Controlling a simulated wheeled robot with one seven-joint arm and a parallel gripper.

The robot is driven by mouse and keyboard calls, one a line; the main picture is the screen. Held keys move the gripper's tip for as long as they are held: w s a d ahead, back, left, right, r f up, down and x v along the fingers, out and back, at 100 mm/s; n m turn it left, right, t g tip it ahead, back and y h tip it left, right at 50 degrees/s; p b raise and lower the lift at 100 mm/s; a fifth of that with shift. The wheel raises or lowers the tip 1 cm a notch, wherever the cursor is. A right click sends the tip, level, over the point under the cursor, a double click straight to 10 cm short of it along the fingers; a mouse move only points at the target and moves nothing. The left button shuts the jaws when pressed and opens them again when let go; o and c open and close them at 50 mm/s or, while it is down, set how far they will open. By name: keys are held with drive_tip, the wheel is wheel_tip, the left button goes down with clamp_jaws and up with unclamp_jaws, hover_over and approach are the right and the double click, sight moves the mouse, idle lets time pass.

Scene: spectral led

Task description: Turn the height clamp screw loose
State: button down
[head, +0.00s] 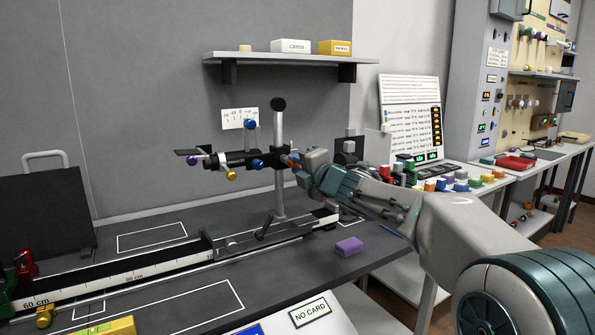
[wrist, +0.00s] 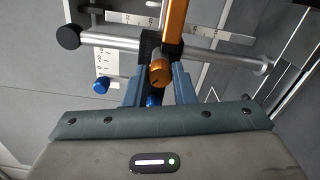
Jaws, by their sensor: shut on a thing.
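An orange knob (wrist: 160,71), apparently the height clamp screw, sits at the upright post in the wrist view. It also shows as a small orange spot (head: 293,160) beside the post in the head view. My gripper (wrist: 159,86) has its two blue fingers on either side of this knob and is shut on it. In the head view my gripper (head: 300,166) reaches in from the right, touching the clamp area. The silver post (head: 279,190) stands upright with a black cap. The fingers partly hide the knob and clamp.
A black holder with blue knobs (head: 257,164) and a yellow knob (head: 231,175) extends left from the post. The post stands on a long graduated rail (head: 150,270). A purple block (head: 349,246) lies on the dark bench nearby. A shelf (head: 290,58) hangs above.

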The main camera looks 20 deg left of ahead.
drive_tip(key=shift+n, duration=0.3)
idle(0.4)
drive_tip(key=c, duration=1.2)
unclamp_jaws()
drive_tip(key=shift+d, duration=0.15)
drive_tip(key=v, duration=1.3)
drive_tip(key=shift+s+d, duration=0.2)
drive_tip(key=shift+s, duration=0.1)
